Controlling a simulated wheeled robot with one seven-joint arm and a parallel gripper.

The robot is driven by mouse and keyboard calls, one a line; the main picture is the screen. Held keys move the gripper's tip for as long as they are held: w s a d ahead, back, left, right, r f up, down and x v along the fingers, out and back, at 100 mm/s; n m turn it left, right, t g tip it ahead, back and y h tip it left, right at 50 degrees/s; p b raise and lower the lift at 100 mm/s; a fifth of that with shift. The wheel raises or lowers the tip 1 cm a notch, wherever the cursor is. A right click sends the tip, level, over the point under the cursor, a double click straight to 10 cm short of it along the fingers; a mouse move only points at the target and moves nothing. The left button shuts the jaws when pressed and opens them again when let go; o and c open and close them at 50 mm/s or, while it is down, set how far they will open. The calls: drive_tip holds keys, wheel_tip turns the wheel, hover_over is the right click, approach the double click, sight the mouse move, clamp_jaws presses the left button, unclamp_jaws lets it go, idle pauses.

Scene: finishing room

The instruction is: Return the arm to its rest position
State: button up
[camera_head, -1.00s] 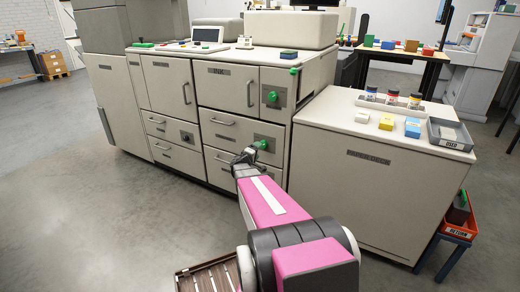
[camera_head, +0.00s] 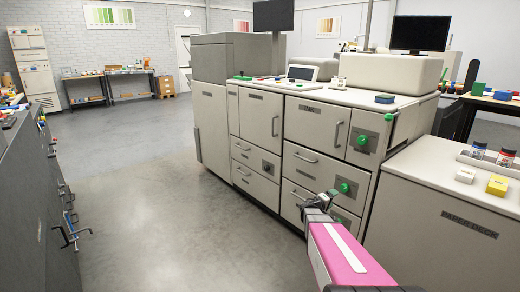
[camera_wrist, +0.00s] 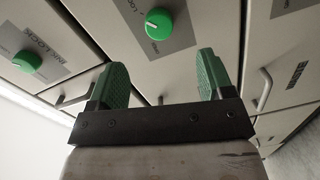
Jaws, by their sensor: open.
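My gripper (camera_head: 318,203) is at the end of my pink arm, in front of the lower drawers of the large beige press (camera_head: 262,135). In the wrist view its two green finger pads (camera_wrist: 158,85) stand wide apart with nothing between them. A green knob (camera_wrist: 159,24) on a grey plate shows beyond the fingers, apart from them. Another green knob (camera_wrist: 27,61) is at the left of the wrist view. In the head view a green knob (camera_head: 344,188) on a drawer front is just right of the gripper.
A beige paper deck cabinet (camera_head: 450,235) stands at the right, with bottles and small blocks on top. A dark cabinet (camera_head: 35,210) with handles stands at the left. The grey floor (camera_head: 180,215) between them is clear. Shelves and benches are far back.

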drive_tip(key=s+a+f+m+g+y, duration=0.2)
drive_tip(key=s+a+g+y, duration=0.7)
drive_tip(key=s+a, duration=1.5)
drive_tip(key=m+y, duration=0.2)
drive_tip(key=y, duration=0.3)
drive_tip(key=shift+s+a+f+y, duration=0.2)
drive_tip(key=shift+s+a+y, duration=0.05)
drive_tip(key=shift+y, duration=0.05)
